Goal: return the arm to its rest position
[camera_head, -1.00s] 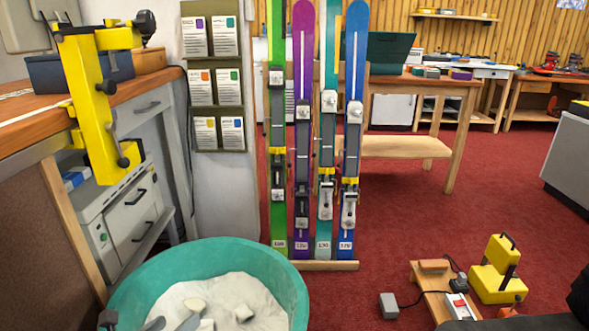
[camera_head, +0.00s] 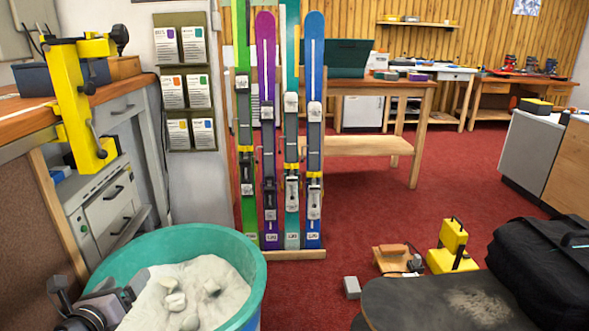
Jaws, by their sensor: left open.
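My left gripper (camera_head: 98,291), dark grey, shows at the lower left edge of the head view. Its jaws are open and I see nothing between them. It is in front of the left rim of a round teal tub (camera_head: 256,290) and covers part of it. Whether it touches the tub I cannot tell. The tub holds white powdery material (camera_head: 222,302) with several pale lumps. My right gripper is not in view.
Upright skis (camera_head: 313,150) stand behind the tub. At lower right, a black bag (camera_head: 545,265) is beside a dark board (camera_head: 440,305).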

